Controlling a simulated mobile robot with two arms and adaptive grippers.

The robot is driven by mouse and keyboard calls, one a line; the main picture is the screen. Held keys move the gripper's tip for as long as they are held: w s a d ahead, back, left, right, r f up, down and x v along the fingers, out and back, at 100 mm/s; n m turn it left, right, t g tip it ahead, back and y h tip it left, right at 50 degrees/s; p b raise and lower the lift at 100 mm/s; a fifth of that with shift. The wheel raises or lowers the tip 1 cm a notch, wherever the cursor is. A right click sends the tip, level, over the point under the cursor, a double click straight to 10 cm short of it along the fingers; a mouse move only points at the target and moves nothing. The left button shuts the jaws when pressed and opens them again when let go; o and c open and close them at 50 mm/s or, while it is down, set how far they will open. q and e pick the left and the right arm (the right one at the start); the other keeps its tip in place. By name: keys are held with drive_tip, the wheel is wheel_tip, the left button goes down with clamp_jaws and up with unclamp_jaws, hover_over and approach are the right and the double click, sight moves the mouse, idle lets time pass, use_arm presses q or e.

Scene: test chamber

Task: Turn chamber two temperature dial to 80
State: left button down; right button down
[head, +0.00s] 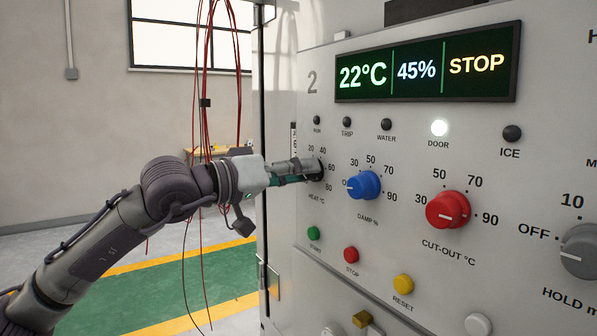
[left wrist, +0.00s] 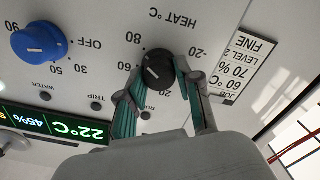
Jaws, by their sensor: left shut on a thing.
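The chamber two temperature dial is the black HEAT °C knob (head: 319,168) at the left of the panel. It also shows upside down in the left wrist view (left wrist: 158,66), with a white pointer line. I cannot tell exactly which mark the line meets. My right gripper is not in view.
Right of the heat dial are the blue DAMP % dial (head: 363,186) and red CUT-OUT dial (head: 447,210). Push buttons, including a green one (head: 314,233), sit below. The display (head: 428,62) reads 22°C, 45%, STOP. The DOOR lamp (head: 439,128) is lit. A job card (left wrist: 238,65) is beside the dial.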

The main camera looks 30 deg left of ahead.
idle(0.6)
use_arm(q)
drive_tip(key=c, duration=0.8)
unclamp_jaws()
drive_tip(key=shift+o, duration=0.2)
drive_tip(key=shift+a+f, duration=0.1)
drive_tip(key=v, duration=1.1)
drive_tip(key=shift+s, duration=0.4)
drive_tip(key=shift+a, duration=0.1)
